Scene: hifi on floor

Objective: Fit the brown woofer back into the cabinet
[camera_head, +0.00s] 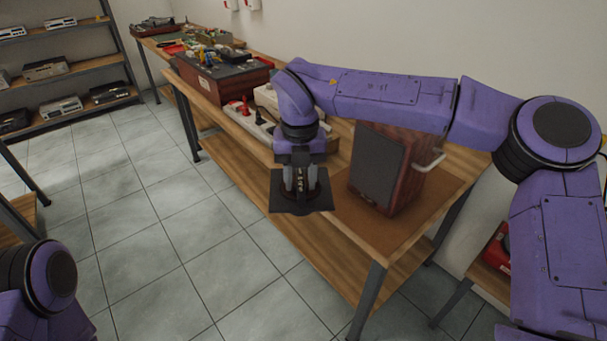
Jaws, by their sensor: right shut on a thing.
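The wooden cabinet (407,180) stands upright on the workbench, right of the middle. Its dark front panel (374,171) faces left and toward me. No opening for the woofer can be made out on the sides I see. My right gripper (300,188) points down, left of the cabinet, and is shut on a dark square-edged part with a reddish-brown centre, apparently the woofer (287,205). The gripper hides much of it. It is apart from the cabinet, over the bench's front edge. My left gripper is out of view; only part of that arm shows at lower left.
A brown mat (352,225) lies under the cabinet. A pale handle-like bar (430,161) sticks out at the cabinet's right. A dark-topped wooden unit (222,76) and red-and-white items (242,111) occupy the bench further left. Shelves (75,65) stand at far left. The tiled floor is clear.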

